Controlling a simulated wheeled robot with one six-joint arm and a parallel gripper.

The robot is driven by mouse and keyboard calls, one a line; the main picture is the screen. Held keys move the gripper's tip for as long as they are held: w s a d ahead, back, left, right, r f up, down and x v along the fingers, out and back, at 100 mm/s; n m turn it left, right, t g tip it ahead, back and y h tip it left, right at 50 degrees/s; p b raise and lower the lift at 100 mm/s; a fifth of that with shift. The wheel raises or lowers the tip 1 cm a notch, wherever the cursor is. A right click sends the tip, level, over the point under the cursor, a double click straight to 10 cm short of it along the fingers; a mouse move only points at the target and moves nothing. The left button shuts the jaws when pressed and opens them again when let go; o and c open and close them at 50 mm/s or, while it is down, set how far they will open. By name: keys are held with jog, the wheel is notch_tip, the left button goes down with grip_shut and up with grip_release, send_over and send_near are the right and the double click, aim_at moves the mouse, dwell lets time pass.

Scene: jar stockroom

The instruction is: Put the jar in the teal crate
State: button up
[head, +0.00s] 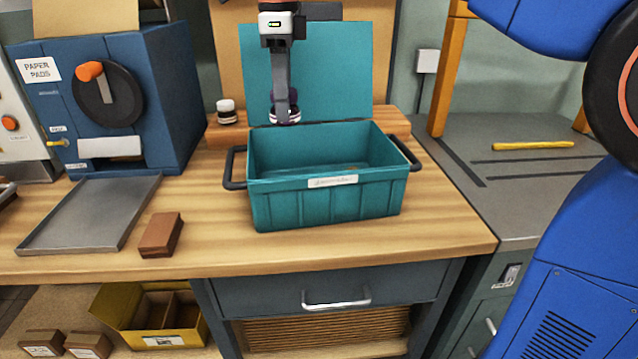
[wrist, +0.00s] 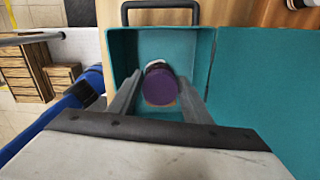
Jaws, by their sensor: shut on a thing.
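The jar (head: 295,114), with a purple lid and a pale band, is held between the fingers of my gripper (head: 284,108). In the wrist view the purple lid (wrist: 160,88) shows between the two fingers, with the teal crate (wrist: 118,62) behind it. In the head view the teal crate (head: 280,208) stands open on the wooden counter, its lid (head: 330,70) raised at the back. The jar shows just above the crate's back rim, in front of the lid. One finger hides part of the jar.
A blue machine (head: 150,95), a grey tray (head: 90,215) and a brown block (head: 160,235) are at the left. Black handles (head: 235,170) stick out from the crate's sides.

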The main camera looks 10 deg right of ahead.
notch_tip(320, 180, down, 4)
jog(key=shift+w, duration=0.1)
notch_tip(320, 180, down, 13)
dwell(0.8)
jog(key=shift+f, duration=0.1)
jog(key=o, duration=1.2)
notch_tip(320, 180, up, 12)
jog(key=shift+r, duration=0.1)
